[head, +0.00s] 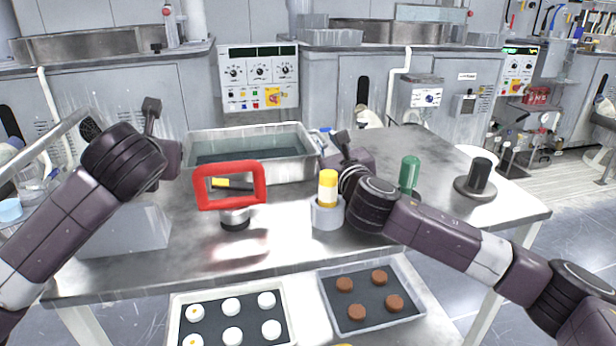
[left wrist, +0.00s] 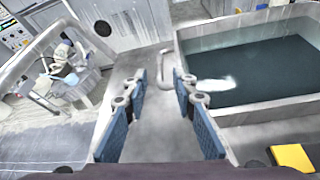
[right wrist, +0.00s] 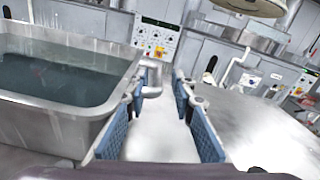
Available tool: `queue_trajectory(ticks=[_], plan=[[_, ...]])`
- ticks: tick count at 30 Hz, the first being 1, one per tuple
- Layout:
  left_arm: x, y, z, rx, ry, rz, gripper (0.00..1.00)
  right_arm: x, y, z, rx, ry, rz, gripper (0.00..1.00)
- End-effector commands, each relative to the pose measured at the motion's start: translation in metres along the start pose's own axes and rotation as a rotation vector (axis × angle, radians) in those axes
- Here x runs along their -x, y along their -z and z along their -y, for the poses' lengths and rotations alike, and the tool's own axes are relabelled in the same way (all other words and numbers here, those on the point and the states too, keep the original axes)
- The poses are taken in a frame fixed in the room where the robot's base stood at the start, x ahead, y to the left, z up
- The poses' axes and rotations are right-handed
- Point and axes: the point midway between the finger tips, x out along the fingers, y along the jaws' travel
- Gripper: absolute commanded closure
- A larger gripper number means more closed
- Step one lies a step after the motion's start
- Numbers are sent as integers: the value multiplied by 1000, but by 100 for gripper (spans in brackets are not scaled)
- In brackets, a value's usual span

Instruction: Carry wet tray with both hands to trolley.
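The wet tray is a deep metal tray (head: 288,173) of dark liquid at the back of the steel table. Its wall also shows in the left wrist view (left wrist: 265,113) and the right wrist view (right wrist: 45,130). A side handle (left wrist: 183,78) is by the right fingertip in the left wrist view; the other handle (right wrist: 151,82) is by the left fingertip in the right wrist view. My left gripper (head: 152,110) is open and empty, left of the tray. My right gripper (head: 343,142) is open and empty beside its right end. I cannot pick out a trolley.
On the table (head: 440,235) stand a red frame (head: 230,204), a yellow-and-white bottle (head: 328,187) in a grey cup, a green bottle (head: 409,172) and a black-knobbed weight (head: 478,180). Two shallow trays of round pieces (head: 234,338) (head: 372,323) lie below the front edge.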

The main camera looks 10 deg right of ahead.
Motion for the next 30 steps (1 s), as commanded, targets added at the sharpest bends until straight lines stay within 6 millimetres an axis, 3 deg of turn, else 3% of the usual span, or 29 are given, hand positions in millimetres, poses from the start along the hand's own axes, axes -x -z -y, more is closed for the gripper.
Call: queue_trajectory(ticks=[11, 30], plan=[[11, -20, -6, 1, -4, 0, 75, 0, -23, 2, -1, -4, 3, 75], [43, -97, -23, 1, -4, 0, 75, 0, -105, 21, 0, 1, 0, 75]])
